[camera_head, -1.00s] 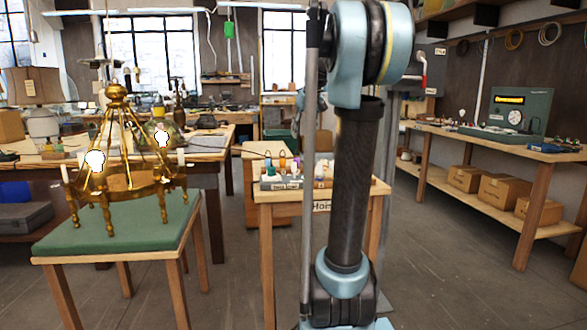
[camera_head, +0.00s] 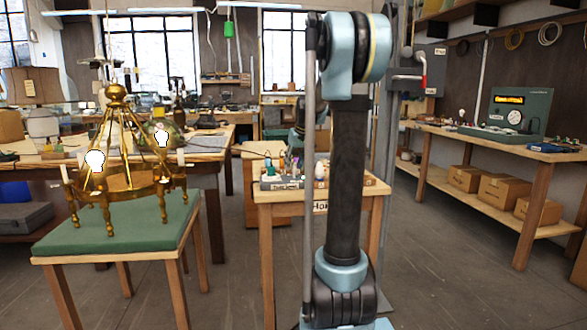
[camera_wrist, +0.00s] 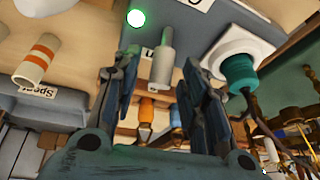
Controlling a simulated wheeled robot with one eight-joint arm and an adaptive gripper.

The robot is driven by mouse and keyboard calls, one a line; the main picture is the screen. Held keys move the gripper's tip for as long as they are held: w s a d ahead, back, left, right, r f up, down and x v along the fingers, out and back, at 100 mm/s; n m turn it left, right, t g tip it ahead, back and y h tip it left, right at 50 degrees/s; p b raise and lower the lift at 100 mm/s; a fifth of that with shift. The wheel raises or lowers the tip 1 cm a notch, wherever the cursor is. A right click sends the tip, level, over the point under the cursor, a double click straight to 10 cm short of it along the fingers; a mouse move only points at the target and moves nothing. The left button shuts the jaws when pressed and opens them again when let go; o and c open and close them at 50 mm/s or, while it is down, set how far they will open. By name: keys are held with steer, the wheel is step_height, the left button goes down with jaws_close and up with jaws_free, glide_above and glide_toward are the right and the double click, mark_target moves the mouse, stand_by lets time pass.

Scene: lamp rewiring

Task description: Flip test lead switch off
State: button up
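In the wrist view a pale grey peg-like lever (camera_wrist: 163,62) sticks out of a blue-grey box (camera_wrist: 190,22), beside a partly hidden label; it looks like the switch. A small round lamp (camera_wrist: 136,18) glows green near it. My gripper (camera_wrist: 157,72) is open, with its two dark fingers apart on either side of the lever's lower end. I cannot tell whether either finger touches it. In the head view my arm hides part of the small bench.
The small wooden bench (camera_head: 290,195) carries a tray of small parts. A brass chandelier (camera_head: 118,180) with lit bulbs stands on a green-topped table (camera_head: 110,230) at left. A bench with a green test instrument (camera_head: 519,112) is at right. Floor between is clear.

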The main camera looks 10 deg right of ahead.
steer(key=shift+w+a+f, duration=0.1)
steer(key=shift+w+f, duration=0.1)
steer(key=shift+f, duration=0.45)
jaws_close()
